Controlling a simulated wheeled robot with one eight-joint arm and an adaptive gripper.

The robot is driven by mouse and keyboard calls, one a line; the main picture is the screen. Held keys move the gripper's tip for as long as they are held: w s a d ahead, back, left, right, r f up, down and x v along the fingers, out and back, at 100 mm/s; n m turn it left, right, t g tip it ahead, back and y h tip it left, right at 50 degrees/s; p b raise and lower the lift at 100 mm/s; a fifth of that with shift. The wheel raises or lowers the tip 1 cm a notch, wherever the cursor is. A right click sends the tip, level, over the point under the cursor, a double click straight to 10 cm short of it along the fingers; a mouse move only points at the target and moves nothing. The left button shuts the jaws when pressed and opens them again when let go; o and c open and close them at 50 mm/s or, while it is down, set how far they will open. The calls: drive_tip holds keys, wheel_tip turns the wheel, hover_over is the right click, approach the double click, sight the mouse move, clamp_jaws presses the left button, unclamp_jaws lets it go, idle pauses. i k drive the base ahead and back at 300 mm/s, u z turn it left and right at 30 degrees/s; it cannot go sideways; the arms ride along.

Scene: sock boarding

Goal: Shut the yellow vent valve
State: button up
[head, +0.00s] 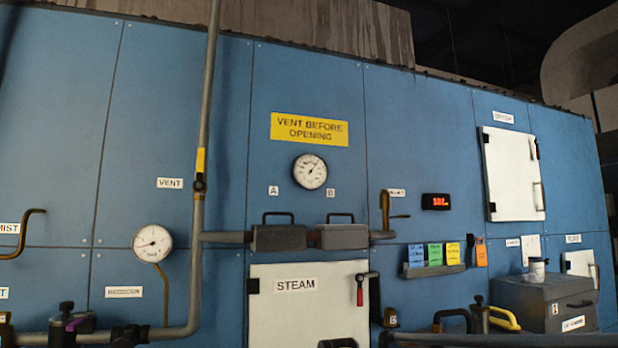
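The yellow vent valve (200,162) sits on the vertical grey pipe (208,95) in the head view, left of centre. Its yellow lever stands upright, in line with the pipe, above a dark valve body (199,185). A white VENT label (170,183) is on the blue panel just left of it. Nothing covers the lever. I cannot make out my gripper in this view.
A horizontal pipe (222,238) branches right to two grey boxes with handles (278,237). Below is a white STEAM door (310,305) with a red-handled latch (360,290). A gauge (152,243) is lower left of the valve. A grey box (545,300) stands at right.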

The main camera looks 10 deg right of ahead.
sight(199, 185)
drive_tip(key=k, duration=0.5)
drive_tip(key=u, duration=1.55)
drive_tip(key=i, duration=0.15)
drive_tip(key=u, duration=0.4)
